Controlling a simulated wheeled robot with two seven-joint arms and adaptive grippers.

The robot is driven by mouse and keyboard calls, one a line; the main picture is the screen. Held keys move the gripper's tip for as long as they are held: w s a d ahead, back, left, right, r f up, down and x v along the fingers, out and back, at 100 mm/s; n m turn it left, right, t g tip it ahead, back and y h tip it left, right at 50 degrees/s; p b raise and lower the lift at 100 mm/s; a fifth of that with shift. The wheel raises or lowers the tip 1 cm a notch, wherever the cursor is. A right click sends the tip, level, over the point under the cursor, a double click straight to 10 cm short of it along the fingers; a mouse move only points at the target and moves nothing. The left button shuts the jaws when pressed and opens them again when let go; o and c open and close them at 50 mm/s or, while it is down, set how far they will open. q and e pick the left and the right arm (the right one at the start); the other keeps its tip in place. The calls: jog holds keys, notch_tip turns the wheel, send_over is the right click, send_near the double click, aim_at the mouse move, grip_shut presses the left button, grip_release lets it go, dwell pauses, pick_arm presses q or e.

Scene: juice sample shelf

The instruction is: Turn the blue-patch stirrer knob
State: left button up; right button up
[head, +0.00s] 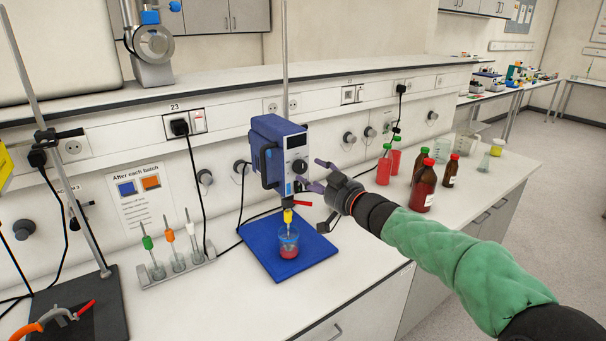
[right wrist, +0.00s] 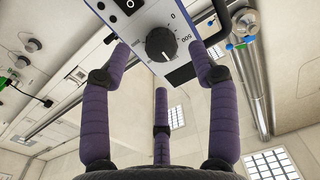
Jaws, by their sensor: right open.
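The stirrer (head: 279,150) is a blue motor unit with a grey front panel, held on an upright rod above a blue mat (head: 313,247). A small blue patch (head: 289,188) shows low on its front. Its round dark knob (head: 299,167) faces my right gripper (head: 309,171). In the right wrist view the knob (right wrist: 161,43) has a white pointer line and a printed number scale. The fingertips of my open right gripper (right wrist: 159,47) stand left and right of the knob, apart from it. My left gripper is not in view.
A beaker of red liquid (head: 288,244) stands on the mat under the stirrer. Brown bottles (head: 424,186) and red ones stand behind my right arm. A rack of capped stirring tools (head: 176,266) is at left. The front bench is clear.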

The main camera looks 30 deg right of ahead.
aim_at(303, 169)
jog(key=shift+w+a+b, duration=0.15)
jog(key=shift+w+b, duration=0.05)
jog(key=shift+w, duration=1)
jog(key=shift+w+a+b, duration=0.1)
jog(key=shift+w+b, duration=0.1)
jog(key=shift+w, duration=1)
jog(key=c, duration=1.1)
